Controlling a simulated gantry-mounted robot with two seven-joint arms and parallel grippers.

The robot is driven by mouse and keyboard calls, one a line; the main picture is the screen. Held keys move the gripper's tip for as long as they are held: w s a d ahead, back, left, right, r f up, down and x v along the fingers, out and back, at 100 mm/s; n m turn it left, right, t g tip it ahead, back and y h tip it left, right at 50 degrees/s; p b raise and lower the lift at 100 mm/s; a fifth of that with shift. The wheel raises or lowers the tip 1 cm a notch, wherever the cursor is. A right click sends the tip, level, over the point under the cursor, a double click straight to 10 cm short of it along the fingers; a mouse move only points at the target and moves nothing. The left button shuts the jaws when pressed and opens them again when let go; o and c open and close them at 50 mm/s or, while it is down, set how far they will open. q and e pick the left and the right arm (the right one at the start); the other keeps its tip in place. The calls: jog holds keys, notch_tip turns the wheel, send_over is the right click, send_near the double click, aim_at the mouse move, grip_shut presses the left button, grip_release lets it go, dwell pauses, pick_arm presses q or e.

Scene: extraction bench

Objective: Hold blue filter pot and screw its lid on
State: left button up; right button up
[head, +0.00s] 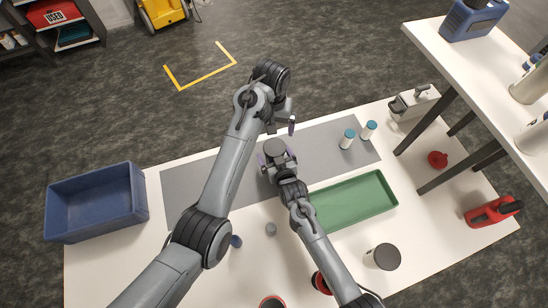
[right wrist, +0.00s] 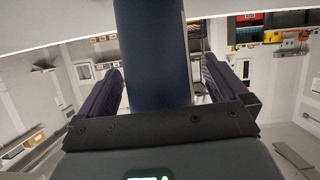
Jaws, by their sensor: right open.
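The blue filter pot (right wrist: 152,55) shows in the right wrist view as a dark blue cylinder between the fingers of my right gripper (right wrist: 160,92). A gap shows on each side of it, so the gripper is open around it. In the head view a round grey top (head: 275,147) shows between the fingers of my right gripper (head: 276,160); I cannot tell whether it is a lid or the pot's own top. My left gripper (head: 290,122) is just beyond and above it, apart from it; its finger opening is hidden by the angle.
A green tray (head: 352,202) lies to the right, a blue bin (head: 95,203) to the left. A small grey piece (head: 271,229) and a small blue piece (head: 236,241) are on the near bench. A dark-lidded jar (head: 385,257) stands near right.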

jog(key=p+v, duration=0.2)
jog(key=v, duration=0.8)
jog(key=shift+s+r, duration=0.15)
jog(key=shift+s, duration=0.05)
